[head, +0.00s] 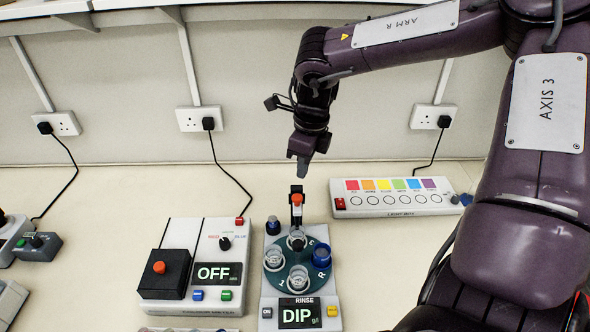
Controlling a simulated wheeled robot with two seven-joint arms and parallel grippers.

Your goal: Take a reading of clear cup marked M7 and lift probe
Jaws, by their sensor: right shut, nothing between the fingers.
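A grey dip station (330,290) stands at the bench's middle, its display (299,314) reading DIP. Its teal round plate (284,249) holds clear cups at left (273,259) and front (298,279), and a blue cup (321,256) at right. Another cup (296,241) sits at the back under the probe. The orange-topped probe (297,201) is on a black post behind the plate. I cannot read an M7 mark on any cup, nor tell whether the probe tip is in the cup. My right gripper (303,172) is shut and empty, pointing down above and behind the probe. My left gripper is out of view.
A meter (212,240) with a display reading OFF and a black box (162,275) with a red button stands left of the station. A light box (395,200) with colour squares lies to the right. Black cables run to wall sockets. Bare bench lies between station and light box.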

